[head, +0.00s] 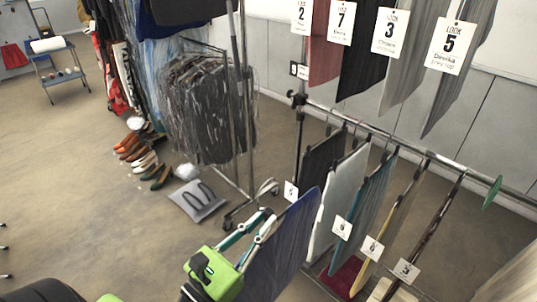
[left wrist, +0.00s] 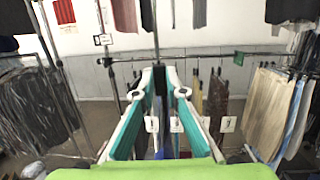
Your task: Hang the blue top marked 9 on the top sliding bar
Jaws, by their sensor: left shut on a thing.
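The blue top (head: 284,248) hangs upright from my left gripper (head: 256,222), beside the near end of the lower rail. Its number cannot be read. In the left wrist view my left gripper (left wrist: 158,78) shows two teal and white fingers, close together at the tips. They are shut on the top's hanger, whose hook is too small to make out. The top sliding bar is out of the head view, but garments hang from above at the upper right, with cards (head: 451,47) reading 2, 7, 3 and 5. My right gripper is not in view.
The lower rail (head: 410,148) carries several hanging garments with small number tags. A rail post (head: 299,130) stands at its left end. A rack of dark clothes (head: 208,110) stands at left, with shoes (head: 140,158) and a grey bag (head: 198,201) on the floor.

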